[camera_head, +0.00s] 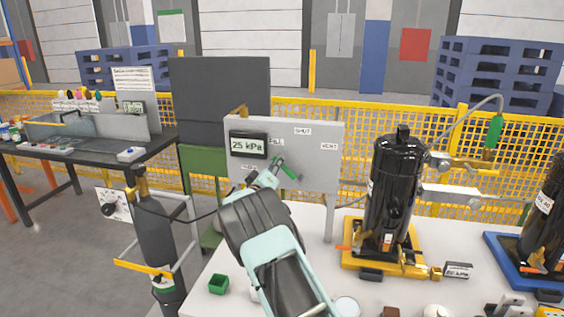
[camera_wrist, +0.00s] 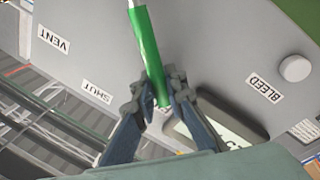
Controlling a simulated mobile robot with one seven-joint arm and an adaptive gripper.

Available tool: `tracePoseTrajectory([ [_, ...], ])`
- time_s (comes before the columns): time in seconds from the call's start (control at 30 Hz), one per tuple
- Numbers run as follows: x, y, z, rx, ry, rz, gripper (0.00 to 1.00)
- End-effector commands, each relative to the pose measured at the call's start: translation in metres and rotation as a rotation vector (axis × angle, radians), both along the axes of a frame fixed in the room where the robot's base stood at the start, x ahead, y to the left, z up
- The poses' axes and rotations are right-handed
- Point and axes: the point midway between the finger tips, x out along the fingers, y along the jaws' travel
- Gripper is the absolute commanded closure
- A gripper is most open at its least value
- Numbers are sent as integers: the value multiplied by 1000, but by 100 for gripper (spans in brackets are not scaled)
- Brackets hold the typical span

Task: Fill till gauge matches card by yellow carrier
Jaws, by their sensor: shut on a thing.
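A grey panel (camera_head: 312,165) carries a gauge display (camera_head: 249,145) reading 25 kPa, with labels FILL, SHUT and VENT. My gripper (camera_head: 277,172) is at the panel, shut on a green lever handle (camera_head: 287,171). In the wrist view, my fingertips (camera_wrist: 161,98) close around the lower end of the green handle (camera_wrist: 145,45); the gauge display is partly hidden behind a finger. A black compressor (camera_head: 393,185) stands upright in the yellow carrier (camera_head: 355,262). A small card (camera_head: 458,270) stands beside the carrier's right front corner; its writing is too small to read surely.
A second black compressor (camera_head: 545,210) stands in a blue carrier (camera_head: 505,252) at right. A green cup (camera_head: 218,284) and small parts lie at the white table's front. A gas cylinder (camera_head: 155,235) stands left of the table. A BLEED label (camera_wrist: 264,89) and round knob (camera_wrist: 295,68) are on the panel.

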Motion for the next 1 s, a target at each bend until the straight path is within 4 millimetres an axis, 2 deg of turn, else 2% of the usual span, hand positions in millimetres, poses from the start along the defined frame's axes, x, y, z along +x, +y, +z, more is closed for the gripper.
tracePoseTrajectory([
  [0.67, 1, 4, -5, -61, 21, 0, 100],
  [0.7, 1, 4, -5, -60, 20, 0, 85],
  [0.83, 1, 4, -5, -60, 20, 0, 71],
  [1.0, 1, 4, -5, -60, 20, 0, 70],
])
